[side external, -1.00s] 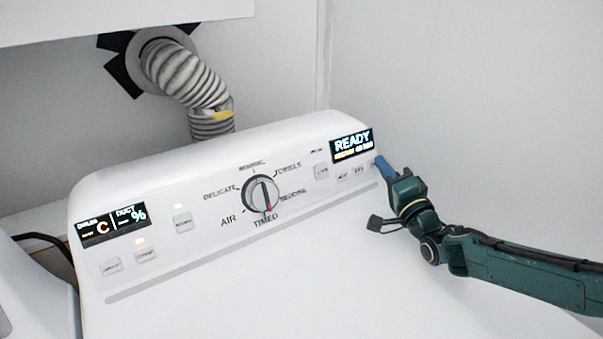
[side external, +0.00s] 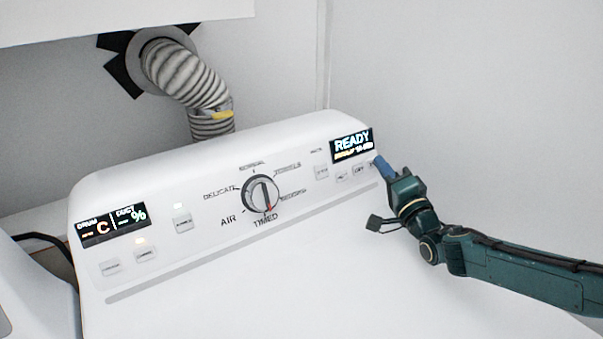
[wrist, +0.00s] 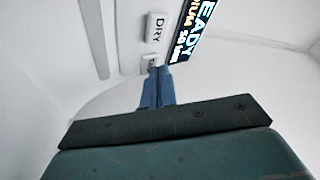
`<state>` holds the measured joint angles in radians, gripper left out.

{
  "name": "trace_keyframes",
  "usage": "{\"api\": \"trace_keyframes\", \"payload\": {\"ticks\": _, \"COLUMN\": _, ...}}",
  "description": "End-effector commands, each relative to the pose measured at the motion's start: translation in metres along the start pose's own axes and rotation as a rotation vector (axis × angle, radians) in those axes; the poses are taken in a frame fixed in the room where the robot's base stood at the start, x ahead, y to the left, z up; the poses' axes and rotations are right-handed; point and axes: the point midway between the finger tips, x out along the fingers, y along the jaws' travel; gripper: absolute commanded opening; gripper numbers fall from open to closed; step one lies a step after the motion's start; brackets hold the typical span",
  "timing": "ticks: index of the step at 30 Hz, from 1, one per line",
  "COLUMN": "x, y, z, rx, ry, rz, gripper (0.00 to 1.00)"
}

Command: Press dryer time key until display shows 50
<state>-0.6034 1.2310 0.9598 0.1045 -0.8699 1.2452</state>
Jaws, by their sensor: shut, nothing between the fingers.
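The dryer panel's right display (side external: 352,144) reads READY in large letters, with a smaller lower line too fine to read surely. It also shows at the top of the wrist view (wrist: 190,32). My gripper (side external: 378,160) is shut and empty, its blue fingertips at the right end of the key row below the display. In the wrist view, the closed fingertips (wrist: 158,70) overlap a small light key (wrist: 148,58), mostly hidden, beside the key marked DRY (wrist: 157,27). I cannot tell whether they touch it.
The dryer panel holds a round dial (side external: 261,195) with its red mark toward TIMED, and a left display (side external: 113,224) with keys below it. A ribbed duct (side external: 187,78) rises behind. The dryer top in front is clear.

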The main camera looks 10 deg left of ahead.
Motion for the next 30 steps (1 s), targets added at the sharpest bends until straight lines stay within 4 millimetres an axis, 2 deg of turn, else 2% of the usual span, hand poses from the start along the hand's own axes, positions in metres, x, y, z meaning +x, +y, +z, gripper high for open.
{"api": "trace_keyframes", "payload": {"ticks": 30, "x": -0.019, "y": -0.011, "z": -0.011, "rx": 0.0, "ry": 0.0, "rz": 0.0, "gripper": 0.0}}
